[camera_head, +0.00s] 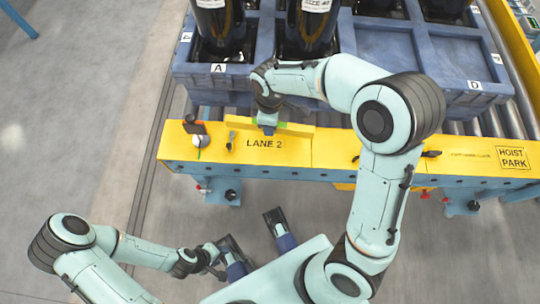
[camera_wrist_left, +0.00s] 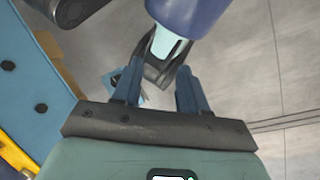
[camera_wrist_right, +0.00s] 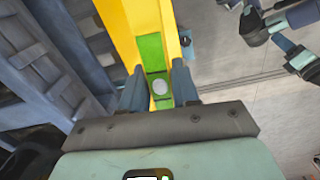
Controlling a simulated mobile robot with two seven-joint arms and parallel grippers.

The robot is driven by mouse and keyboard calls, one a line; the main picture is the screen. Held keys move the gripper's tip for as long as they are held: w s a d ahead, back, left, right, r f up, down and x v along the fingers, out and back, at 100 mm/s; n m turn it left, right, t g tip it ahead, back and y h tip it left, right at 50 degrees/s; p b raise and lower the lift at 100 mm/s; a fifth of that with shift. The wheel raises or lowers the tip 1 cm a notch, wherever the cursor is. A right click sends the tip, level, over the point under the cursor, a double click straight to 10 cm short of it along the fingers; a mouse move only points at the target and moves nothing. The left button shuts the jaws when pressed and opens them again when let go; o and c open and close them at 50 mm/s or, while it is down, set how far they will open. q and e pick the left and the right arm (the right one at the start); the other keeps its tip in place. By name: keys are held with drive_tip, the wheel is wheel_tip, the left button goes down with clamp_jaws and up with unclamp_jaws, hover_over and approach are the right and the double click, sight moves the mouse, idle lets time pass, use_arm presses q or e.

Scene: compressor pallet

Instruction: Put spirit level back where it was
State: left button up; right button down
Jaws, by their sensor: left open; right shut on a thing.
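In the right wrist view the bar's green part with a pale round spot (camera_wrist_right: 158,88) sits between the fingers (camera_wrist_right: 158,80). Whether the level touches the ledge is hard to tell. My left gripper (camera_head: 212,257) is low at the front, away from the ledge; in the left wrist view its fingers (camera_wrist_left: 160,85) are apart and empty.
Small tools, including a round white gauge (camera_head: 200,141), lie on the ledge left of the level. A dark tool (camera_head: 430,154) lies to the right, near the HOIST PARK marking (camera_head: 512,158). Behind stands a blue pallet (camera_head: 388,48) with dark compressors (camera_head: 306,28).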

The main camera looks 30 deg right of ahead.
drive_tip(key=shift+s+f+n, duration=0.25)
drive_tip(key=shift+s+n, duration=0.15)
wheel_tip(320, 180, down, 10)
drive_tip(key=b, duration=0.3)
hover_over(271, 157)
wheel_tip(271, 157, down, 5)
drive_tip(key=shift+s+b, duration=0.15)
drive_tip(key=shift+b, duration=0.25)
use_arm(q)
drive_tip(key=w+a+f+t+b, duration=0.1)
drive_tip(key=w+a+f, duration=0.1)
drive_tip(key=w+f, duration=0.3)
drive_tip(key=shift+f+t+y, duration=0.2)
drive_tip(key=shift+t+y, duration=0.1)
drive_tip(key=shift+t, duration=0.1)
use_arm(e)
drive_tip(key=shift+f, duration=2.4)
use_arm(q)
drive_tip(key=shift+w, duration=0.1)
use_arm(e)
drive_tip(key=shift+f, duration=0.15)
drive_tip(key=c, duration=0.8)
unclamp_jaws()
drive_tip(key=shift+c, duration=0.2)
use_arm(q)
drive_tip(key=shift+w, duration=0.1)
